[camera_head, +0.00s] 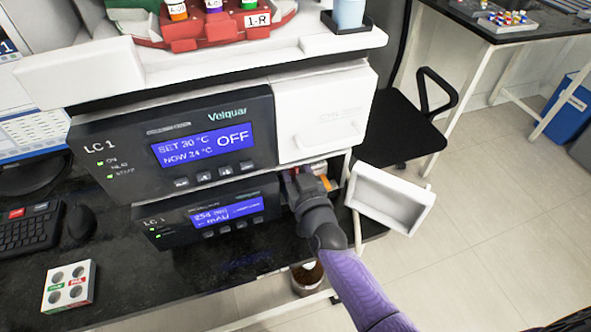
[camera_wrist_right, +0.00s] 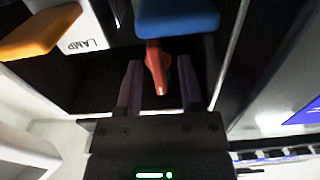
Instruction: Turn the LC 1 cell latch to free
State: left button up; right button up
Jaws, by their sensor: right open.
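The lower LC 1 unit (camera_head: 172,228) has a lit blue display, and its white front door (camera_head: 388,200) stands open at the right. My right gripper (camera_head: 308,183) reaches into the open bay beside the display and hides most of the inside. In the right wrist view, a red lever (camera_wrist_right: 157,68), which looks like the cell latch, sticks out below a blue block (camera_wrist_right: 178,18). The gripper (camera_wrist_right: 158,88) is open, with one dark finger on each side of the lever. I cannot tell whether either finger touches it. The latch markings are not readable. My left gripper is not in view.
An orange part (camera_wrist_right: 40,32) and a white block marked LAMP (camera_wrist_right: 85,30) lie left of the lever. The upper LC 1 unit (camera_head: 130,150) reads OFF, with a closed white door (camera_head: 325,112) beside it. A small holed rack (camera_head: 68,287) stands on the dark bench.

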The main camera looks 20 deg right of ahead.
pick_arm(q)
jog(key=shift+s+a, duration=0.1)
pick_arm(e)
grip_shut()
